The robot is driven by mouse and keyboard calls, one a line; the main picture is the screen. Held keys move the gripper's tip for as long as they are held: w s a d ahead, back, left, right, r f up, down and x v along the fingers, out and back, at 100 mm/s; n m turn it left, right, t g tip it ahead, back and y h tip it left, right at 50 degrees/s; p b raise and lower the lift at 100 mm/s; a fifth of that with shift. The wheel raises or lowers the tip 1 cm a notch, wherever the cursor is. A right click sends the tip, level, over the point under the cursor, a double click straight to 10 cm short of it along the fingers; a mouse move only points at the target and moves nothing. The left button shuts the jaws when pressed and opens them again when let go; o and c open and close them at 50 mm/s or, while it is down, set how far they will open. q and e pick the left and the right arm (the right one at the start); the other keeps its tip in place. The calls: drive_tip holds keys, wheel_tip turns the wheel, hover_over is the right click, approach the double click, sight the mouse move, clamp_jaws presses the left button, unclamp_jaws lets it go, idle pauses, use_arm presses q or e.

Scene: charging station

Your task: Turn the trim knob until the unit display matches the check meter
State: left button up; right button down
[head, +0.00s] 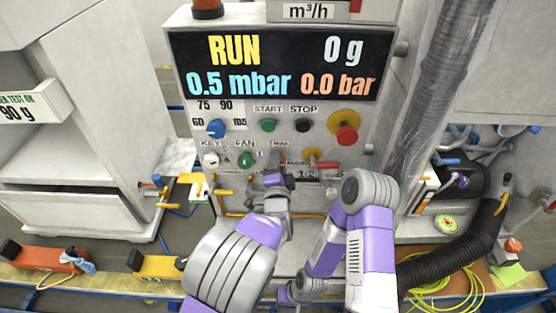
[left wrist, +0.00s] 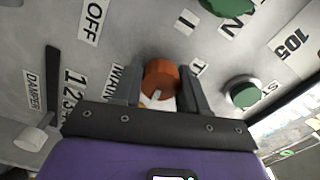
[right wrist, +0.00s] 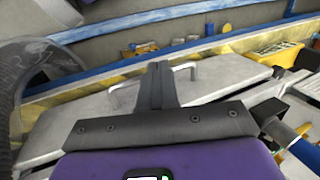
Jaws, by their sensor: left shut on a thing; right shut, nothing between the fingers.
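The unit display (head: 280,66) in the head view reads RUN, 0 g, 0.5 mbar and 0.0 bar. My left gripper (head: 273,180) is at the lower control row, under the TRIM label. The left wrist view shows its fingers (left wrist: 163,75) on both sides of an orange-brown knob (left wrist: 160,82) with a white mark, apparently the trim knob. In the head view this knob is mostly hidden. A white plate (head: 18,108) at the far left reads 90 g; its top line is cut off, and I cannot tell if it is the check meter. My right gripper (right wrist: 155,85) is shut and empty.
Around the held knob are the green fan knob (head: 245,160), the red-handled main control (head: 322,165), the green start button (head: 267,125) and the red stop button (head: 347,135). A black hose (head: 455,255) and yellow cable (head: 455,290) lie at the right.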

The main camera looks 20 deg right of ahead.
use_arm(q)
drive_tip(key=shift+m, duration=0.6)
drive_tip(key=shift+p, duration=0.3)
drive_tip(key=o, duration=1)
drive_tip(key=shift+o, duration=0.2)
drive_tip(key=shift+s, duration=0.1)
drive_tip(key=v, duration=0.7)
drive_tip(key=shift+s, duration=0.2)
drive_tip(key=shift+a, duration=0.15)
